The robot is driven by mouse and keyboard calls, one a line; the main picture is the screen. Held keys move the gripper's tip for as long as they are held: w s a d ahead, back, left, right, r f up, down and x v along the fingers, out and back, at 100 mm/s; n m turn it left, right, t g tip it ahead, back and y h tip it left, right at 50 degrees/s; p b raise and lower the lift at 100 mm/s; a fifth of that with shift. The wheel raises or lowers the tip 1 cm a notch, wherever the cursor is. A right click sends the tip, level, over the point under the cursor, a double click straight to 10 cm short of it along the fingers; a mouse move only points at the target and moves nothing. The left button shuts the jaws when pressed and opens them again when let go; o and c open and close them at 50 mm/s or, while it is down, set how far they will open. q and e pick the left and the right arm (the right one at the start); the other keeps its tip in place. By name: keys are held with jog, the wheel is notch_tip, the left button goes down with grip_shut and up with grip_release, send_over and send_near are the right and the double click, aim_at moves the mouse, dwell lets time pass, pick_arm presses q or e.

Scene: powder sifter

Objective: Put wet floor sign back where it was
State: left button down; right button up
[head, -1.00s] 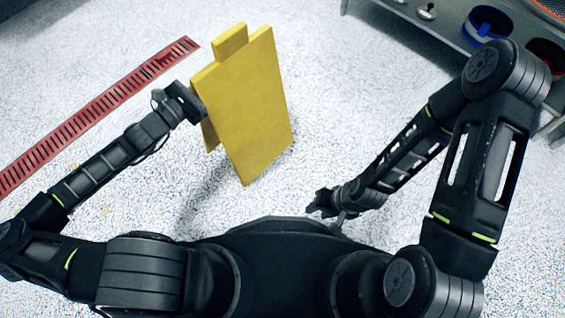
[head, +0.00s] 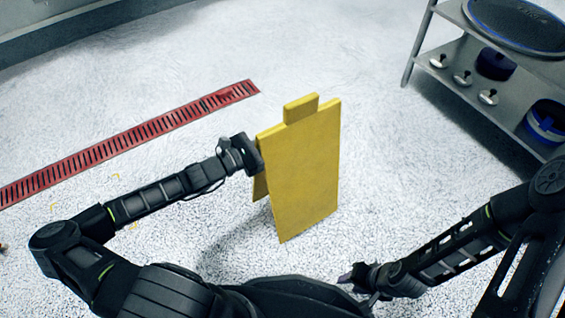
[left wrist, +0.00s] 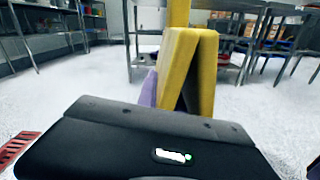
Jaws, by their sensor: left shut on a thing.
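The wet floor sign (head: 305,170) is a yellow folding board with a short tab on top, its two panels slightly spread. It is upright in front of me in the head view. My left gripper (head: 254,155) is shut on its upper left edge. In the left wrist view the sign (left wrist: 182,70) shows edge-on beyond my dark gripper body. I cannot tell whether its foot touches the floor. My right gripper (head: 362,279) is low near my base, apart from the sign; its jaws are too small and dark to read. Small yellow corner marks (head: 115,177) lie on the floor at left.
A red drain grate (head: 130,140) runs across the floor at left. A metal shelf (head: 452,48) with blue containers stands at upper right. A wall edge (head: 100,35) runs along the top left.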

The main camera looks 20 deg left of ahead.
aim_at(297, 165)
pick_arm(q)
jog(key=shift+f, duration=0.15)
notch_tip(297, 165, down, 5)
jog(key=shift+f+b, duration=0.1)
jog(key=shift+b, duration=1.05)
jog(key=c, duration=1.9)
grip_release()
jog(key=shift+f, duration=0.2)
jog(key=o, duration=0.4)
